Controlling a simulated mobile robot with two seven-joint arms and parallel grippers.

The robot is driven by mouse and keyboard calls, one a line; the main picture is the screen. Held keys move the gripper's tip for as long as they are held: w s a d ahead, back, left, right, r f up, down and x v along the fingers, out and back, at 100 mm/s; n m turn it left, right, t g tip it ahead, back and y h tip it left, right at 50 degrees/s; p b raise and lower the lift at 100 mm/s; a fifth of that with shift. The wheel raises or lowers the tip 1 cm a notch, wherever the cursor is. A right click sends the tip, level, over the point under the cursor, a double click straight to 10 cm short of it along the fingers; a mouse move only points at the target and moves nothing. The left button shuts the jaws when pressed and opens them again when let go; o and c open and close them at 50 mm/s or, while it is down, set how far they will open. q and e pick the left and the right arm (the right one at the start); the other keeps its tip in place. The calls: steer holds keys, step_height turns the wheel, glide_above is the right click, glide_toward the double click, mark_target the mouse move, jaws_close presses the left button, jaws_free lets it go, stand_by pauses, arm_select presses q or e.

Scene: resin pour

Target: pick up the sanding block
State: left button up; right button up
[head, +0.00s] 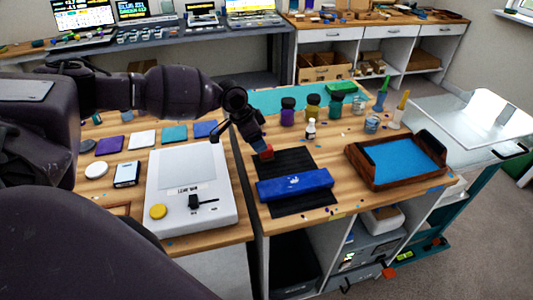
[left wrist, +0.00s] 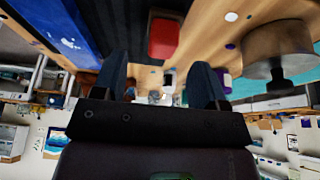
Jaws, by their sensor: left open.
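A small red block (head: 267,154) lies at the far-left edge of the black mat on the wooden bench. A long blue block with a white mark (head: 294,185) lies across the nearer part of the mat. I cannot tell for sure which of these is the sanding block. My left gripper (head: 261,146) points down at the red block, its fingers open. In the left wrist view, the red block (left wrist: 163,38) shows between and beyond the open fingers (left wrist: 160,80), not visibly gripped. The blue block (left wrist: 62,25) is off to the left there. My right gripper is out of view.
A white scale-like device (head: 192,190) stands left of the mat. A wooden tray with a blue floor (head: 430,178) is at the right. Bare wood surrounds the black mat (head: 290,158).

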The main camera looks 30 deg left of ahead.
mark_target(266, 152)
arm_select(q)
steer(key=f, duration=0.1)
steer(key=w+d+f, duration=0.1)
steer(key=w+f, duration=0.1)
steer(key=f, duration=0.1)
steer(key=shift+w+d, duration=0.2)
steer(key=shift+d, duration=0.05)
steer(key=shift+w+f, duration=0.1)
steer(key=shift+f, duration=0.25)
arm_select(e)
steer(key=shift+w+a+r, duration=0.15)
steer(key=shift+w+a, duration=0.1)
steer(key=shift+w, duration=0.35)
arm_select(q)
steer(key=shift+c, duration=0.5)
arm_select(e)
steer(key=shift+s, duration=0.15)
arm_select(q)
steer(key=c, duration=0.9)
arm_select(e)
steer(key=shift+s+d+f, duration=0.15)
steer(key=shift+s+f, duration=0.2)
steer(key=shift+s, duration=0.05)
arm_select(q)
steer(key=shift+r, duration=0.1)
